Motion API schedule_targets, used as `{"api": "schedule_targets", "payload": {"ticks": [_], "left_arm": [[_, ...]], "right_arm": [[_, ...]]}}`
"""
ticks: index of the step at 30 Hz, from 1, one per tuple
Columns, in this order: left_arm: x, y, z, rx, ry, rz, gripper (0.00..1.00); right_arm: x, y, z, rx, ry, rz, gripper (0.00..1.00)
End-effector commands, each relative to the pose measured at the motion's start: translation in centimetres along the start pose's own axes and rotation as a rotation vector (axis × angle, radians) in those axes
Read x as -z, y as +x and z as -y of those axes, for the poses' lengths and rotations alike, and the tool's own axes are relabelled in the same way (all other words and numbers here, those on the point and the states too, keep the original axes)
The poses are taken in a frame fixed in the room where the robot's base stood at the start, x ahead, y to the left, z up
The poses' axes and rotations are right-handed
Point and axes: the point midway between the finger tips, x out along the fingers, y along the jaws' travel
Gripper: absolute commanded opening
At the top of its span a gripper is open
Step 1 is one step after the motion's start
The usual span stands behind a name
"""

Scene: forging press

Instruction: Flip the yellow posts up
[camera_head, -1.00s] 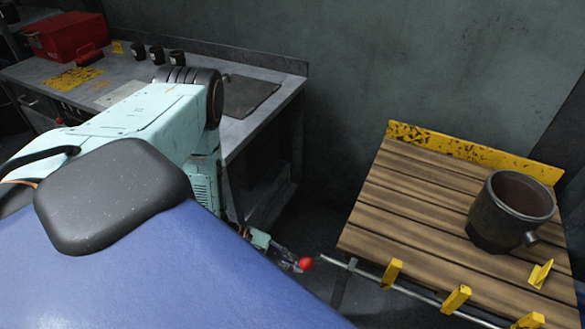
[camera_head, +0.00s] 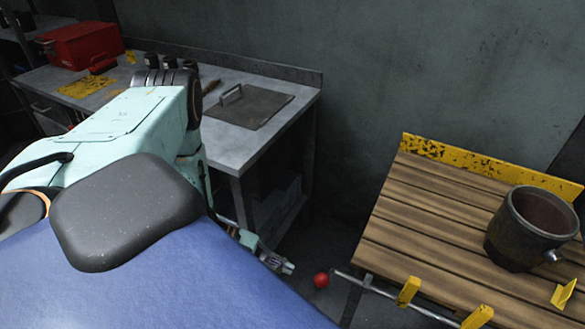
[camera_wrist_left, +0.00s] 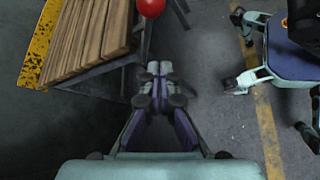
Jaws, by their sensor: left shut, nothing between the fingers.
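Yellow posts (camera_head: 408,291) and (camera_head: 478,317) stand along the front edge of the slatted wooden table, beside a thin metal rod (camera_head: 385,295). I cannot tell if they are fully up. The rod ends in a red ball (camera_head: 321,280) at its left, which also shows at the top of the left wrist view (camera_wrist_left: 151,6). My left gripper (camera_head: 287,267) is shut and empty, a short way left of the ball and apart from it. In the left wrist view its closed fingers (camera_wrist_left: 160,68) point toward the ball. My right gripper is not in view.
The wooden table (camera_head: 430,220) holds a dark metal pot (camera_head: 530,230) and a yellow bracket (camera_head: 563,293). A yellow plate (camera_head: 480,165) lines its back edge. A grey workbench (camera_head: 270,140) with a red toolbox (camera_head: 82,45) stands left. Floor lies open between them.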

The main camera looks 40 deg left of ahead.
Motion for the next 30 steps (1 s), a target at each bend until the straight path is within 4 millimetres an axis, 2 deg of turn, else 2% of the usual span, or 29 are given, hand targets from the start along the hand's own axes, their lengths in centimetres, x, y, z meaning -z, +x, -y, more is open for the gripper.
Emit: {"api": "schedule_targets", "payload": {"ticks": [3,8,26,30], "left_arm": [[0.3,-1.4,-0.8,-0.002,0.0,-0.002,0.0],[0.6,-2.2,-1.2,0.0,-0.001,-0.001,0.0],[0.8,-2.4,-1.2,0.001,-0.001,-0.001,0.0],[0.8,-2.4,-1.1,0.002,0.066,-0.002,0.0]], "right_arm": [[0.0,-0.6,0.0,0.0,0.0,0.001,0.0],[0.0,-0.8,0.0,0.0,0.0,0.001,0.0],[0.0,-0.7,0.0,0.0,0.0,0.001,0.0],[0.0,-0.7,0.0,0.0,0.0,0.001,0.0]]}}
